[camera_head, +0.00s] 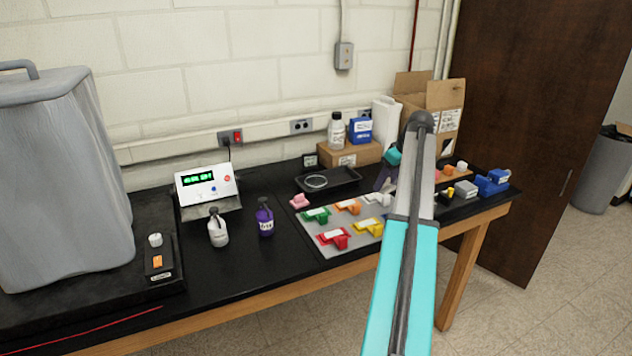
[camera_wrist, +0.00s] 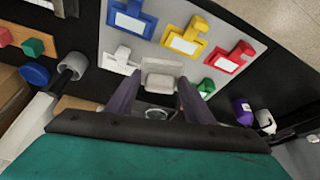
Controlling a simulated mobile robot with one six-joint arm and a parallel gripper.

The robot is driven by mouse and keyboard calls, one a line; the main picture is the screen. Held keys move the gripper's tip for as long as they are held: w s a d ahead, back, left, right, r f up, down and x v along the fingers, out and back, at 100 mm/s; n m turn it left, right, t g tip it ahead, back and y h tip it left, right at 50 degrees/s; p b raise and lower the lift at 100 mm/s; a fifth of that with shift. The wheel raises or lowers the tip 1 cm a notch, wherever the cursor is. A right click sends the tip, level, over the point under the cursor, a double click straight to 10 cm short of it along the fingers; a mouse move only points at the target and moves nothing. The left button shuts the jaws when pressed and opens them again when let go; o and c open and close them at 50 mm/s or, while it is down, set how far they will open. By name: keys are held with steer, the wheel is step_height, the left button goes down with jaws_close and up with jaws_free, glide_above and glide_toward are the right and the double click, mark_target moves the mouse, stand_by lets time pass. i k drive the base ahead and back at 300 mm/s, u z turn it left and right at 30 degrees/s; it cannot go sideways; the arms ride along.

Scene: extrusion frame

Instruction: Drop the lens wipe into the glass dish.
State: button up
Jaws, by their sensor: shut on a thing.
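My gripper (camera_wrist: 160,82) is shut on a small pale grey-white piece, which I take to be the lens wipe (camera_wrist: 160,79). The piece sits between the two dark purple-grey fingertips. In the head view my gripper (camera_head: 384,186) is at the far right end of the black tray, partly hidden by my arm, and the wipe cannot be made out clearly. The glass dish (camera_head: 316,181) is a clear round rim on the black tray (camera_head: 342,188), left of my gripper. A round clear rim, likely the dish (camera_wrist: 156,113), shows in the wrist view between the fingers, partly hidden.
A grey board (camera_head: 325,250) with several coloured clips lies in front of the tray. A purple bottle (camera_head: 265,219) and a white bottle (camera_head: 217,231) stand to the left. Blue blocks (camera_head: 492,183) lie at the right.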

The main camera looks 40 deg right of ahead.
mark_target(316, 183)
steer(key=i, duration=1.2)
steer(key=u, duration=0.05)
